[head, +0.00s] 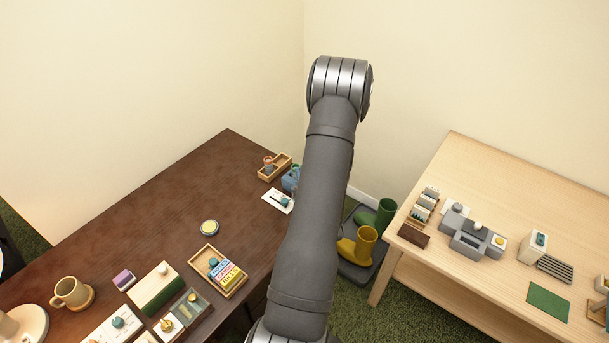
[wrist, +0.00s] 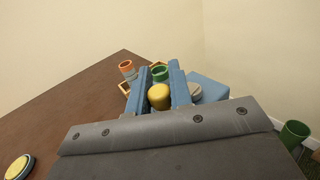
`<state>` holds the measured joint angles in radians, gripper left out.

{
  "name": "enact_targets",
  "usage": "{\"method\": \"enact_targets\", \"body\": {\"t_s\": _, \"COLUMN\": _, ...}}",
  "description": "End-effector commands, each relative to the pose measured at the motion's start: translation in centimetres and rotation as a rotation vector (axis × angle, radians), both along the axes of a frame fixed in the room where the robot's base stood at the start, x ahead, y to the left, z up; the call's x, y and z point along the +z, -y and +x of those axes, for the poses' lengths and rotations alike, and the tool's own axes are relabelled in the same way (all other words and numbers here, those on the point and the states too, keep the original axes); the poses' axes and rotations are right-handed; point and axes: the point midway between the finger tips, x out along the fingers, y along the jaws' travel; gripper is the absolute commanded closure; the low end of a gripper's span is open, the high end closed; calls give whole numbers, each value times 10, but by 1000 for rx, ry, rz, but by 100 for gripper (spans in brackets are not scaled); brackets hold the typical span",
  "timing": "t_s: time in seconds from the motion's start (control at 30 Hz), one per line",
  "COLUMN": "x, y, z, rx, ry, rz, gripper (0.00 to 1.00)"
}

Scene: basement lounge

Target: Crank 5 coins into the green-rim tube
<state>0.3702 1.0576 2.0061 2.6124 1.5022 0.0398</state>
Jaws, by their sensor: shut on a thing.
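In the wrist view my gripper (wrist: 162,88) has its two blue fingers on either side of a yellow knob (wrist: 159,97) and is shut on it. The green-rim tube (wrist: 161,74) stands just beyond the knob, partly hidden by the fingers. An orange-rim tube (wrist: 127,68) stands left of it, by a wooden tray (wrist: 124,88). A blue body (wrist: 208,88) lies right of the fingers. In the head view the wooden tray (head: 284,161) and a blue object (head: 290,180) show at the dark table's far end. My arm hides the gripper there. I cannot make out any coins.
A white card (head: 276,201) lies near the blue object. A round tin (head: 210,227) and a tray of small boxes (head: 207,255) sit nearer. The dark table's far left is clear.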

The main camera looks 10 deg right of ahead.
Motion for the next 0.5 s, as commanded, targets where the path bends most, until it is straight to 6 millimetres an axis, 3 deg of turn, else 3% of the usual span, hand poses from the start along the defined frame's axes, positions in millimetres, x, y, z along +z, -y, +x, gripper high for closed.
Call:
{"method": "enact_targets", "body": {"t_s": 0.2, "x": 0, "y": -1, "z": 1, "rx": 3, "ry": 1, "rz": -1, "gripper": 100}}
{"method": "enact_targets", "body": {"t_s": 0.23, "x": 0, "y": -1, "z": 1, "rx": 3, "ry": 1, "rz": -1, "gripper": 77}}
{"method": "enact_targets", "body": {"t_s": 0.3, "x": 0, "y": -1, "z": 1, "rx": 3, "ry": 1, "rz": -1, "gripper": 63}}
{"method": "enact_targets", "body": {"t_s": 0.33, "x": 0, "y": -1, "z": 1, "rx": 3, "ry": 1, "rz": -1, "gripper": 59}}
{"method": "enact_targets", "body": {"t_s": 0.5, "x": 0, "y": 0, "z": 1, "rx": 3, "ry": 1, "rz": 0, "gripper": 59}}
